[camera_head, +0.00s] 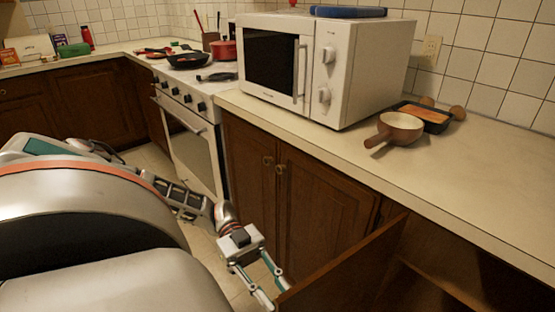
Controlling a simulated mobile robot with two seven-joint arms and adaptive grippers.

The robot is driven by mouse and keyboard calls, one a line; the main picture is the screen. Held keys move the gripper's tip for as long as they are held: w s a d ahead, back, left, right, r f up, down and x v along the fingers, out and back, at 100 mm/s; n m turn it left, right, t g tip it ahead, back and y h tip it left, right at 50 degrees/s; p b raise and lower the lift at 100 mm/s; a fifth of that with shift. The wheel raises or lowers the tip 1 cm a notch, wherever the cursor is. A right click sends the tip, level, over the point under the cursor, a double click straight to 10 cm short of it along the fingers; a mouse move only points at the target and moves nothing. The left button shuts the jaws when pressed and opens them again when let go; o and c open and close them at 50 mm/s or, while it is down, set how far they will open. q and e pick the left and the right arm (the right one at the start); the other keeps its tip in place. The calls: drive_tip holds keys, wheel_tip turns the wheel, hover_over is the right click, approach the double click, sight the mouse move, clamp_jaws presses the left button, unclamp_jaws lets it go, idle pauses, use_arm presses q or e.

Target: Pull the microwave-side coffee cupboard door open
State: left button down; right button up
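A brown wooden cupboard door (345,268) under the counter, right of the microwave (322,65), stands swung open, and part of the dark cupboard inside (450,285) shows behind it. My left gripper (278,298) is at the door's free edge, low in the view. Its two fingers are spread apart with a gap between the tips. Whether a fingertip touches the door edge I cannot tell. The door's handle and lower part are not visible. Two closed cupboard doors (318,205) with round knobs are below the microwave. My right gripper is not in view.
The beige counter (475,165) holds a brown-handled pan (402,128) and a dark tray (424,117) right of the microwave. A white stove (195,130) with pans stands left of the closed doors. Some tiled floor (150,160) shows clear in front of the stove.

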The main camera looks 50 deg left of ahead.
use_arm(q)
drive_tip(key=shift+f, duration=0.15)
drive_tip(key=c, duration=1.8)
unclamp_jaws()
drive_tip(key=shift+o, duration=0.2)
drive_tip(key=a, duration=1.2)
drive_tip(key=shift+w, duration=0.15)
